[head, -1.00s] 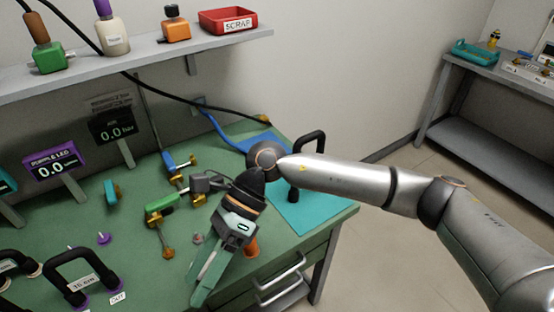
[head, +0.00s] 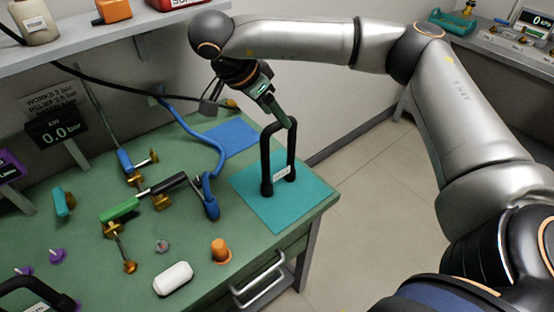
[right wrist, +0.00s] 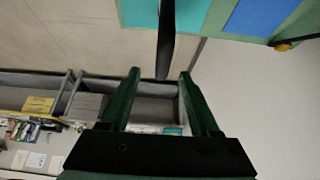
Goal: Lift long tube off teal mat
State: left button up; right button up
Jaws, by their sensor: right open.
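The long tube (head: 266,160) is a black upside-down U with a small white label. It stands upright on the teal mat (head: 262,212) at the table's right end. My right gripper (head: 288,120) is open at the top of the tube, close to its upper bend. In the right wrist view, the dark tube (right wrist: 166,40) reaches in from the top edge towards the gap between the open green fingers (right wrist: 159,74), and part of the teal mat (right wrist: 190,12) shows behind it. I cannot tell whether the fingers touch the tube. My left gripper is out of view.
A blue mat (head: 232,136) lies behind the teal mat. Left of it are a blue hose (head: 212,150), brass fittings, an orange cylinder (head: 221,250) and a white capsule (head: 173,279). The grey wall shelf (head: 120,30) is above. The floor on the right is clear.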

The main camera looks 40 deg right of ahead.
jog(key=shift+x, duration=1.15)
jog(key=x, duration=0.3)
jog(key=p+x, duration=0.1)
jog(key=x, duration=0.1)
jog(key=shift+w+a+f, duration=0.1)
jog(key=shift+w+f, duration=0.1)
jog(key=shift+f, duration=0.2)
grip_shut()
